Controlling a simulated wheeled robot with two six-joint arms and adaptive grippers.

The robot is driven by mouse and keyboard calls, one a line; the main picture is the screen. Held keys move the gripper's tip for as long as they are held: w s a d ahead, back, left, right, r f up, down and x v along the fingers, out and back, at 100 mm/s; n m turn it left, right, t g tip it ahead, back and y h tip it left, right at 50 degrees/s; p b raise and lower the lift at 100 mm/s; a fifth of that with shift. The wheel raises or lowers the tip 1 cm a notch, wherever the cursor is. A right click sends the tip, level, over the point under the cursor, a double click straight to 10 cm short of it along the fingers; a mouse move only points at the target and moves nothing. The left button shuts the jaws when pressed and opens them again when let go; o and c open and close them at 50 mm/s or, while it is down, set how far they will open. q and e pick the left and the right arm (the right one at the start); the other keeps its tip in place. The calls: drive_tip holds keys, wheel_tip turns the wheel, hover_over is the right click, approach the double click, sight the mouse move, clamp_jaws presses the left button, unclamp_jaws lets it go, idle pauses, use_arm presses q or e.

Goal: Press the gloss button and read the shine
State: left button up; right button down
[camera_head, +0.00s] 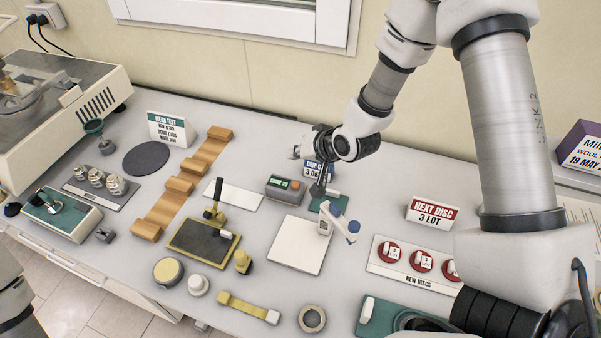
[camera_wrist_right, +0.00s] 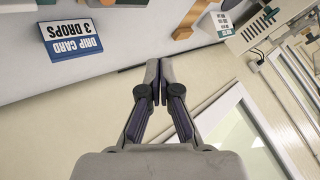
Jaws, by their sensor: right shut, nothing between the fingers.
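A small grey box (camera_head: 285,188) with a lit green display stands mid-table in the head view; it looks like the gloss meter. The display text is too small to read surely, and I cannot make out its button clearly. My right gripper (camera_head: 299,151) is above and behind the box, near the wall, pointing left. In the right wrist view its fingers (camera_wrist_right: 158,72) are shut with nothing between them. It is apart from the box, which I cannot make out in the wrist view. My left gripper is out of view.
A blue drip card (camera_wrist_right: 73,38) stands close to my right gripper. A white pad (camera_head: 297,245), a dark pad (camera_head: 201,241), wooden blocks (camera_head: 165,208) and a new-discs tray (camera_head: 388,266) lie around the box. The window and wall are close behind.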

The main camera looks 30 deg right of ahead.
drive_tip(key=r, duration=0.1)
drive_tip(key=b, duration=0.6)
hover_over(297, 185)
wheel_tip(297, 185, down, 8)
drive_tip(key=shift+f, duration=0.1)
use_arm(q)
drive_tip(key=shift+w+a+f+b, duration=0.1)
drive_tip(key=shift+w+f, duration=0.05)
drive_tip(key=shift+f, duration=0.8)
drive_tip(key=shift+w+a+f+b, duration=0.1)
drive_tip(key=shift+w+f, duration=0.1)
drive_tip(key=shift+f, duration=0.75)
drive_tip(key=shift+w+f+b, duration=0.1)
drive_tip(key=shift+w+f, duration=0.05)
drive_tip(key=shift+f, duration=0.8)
use_arm(e)
drive_tip(key=shift+f, duration=0.65)
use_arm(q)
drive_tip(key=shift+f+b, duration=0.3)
use_arm(e)
drive_tip(key=shift+f, duration=0.4)
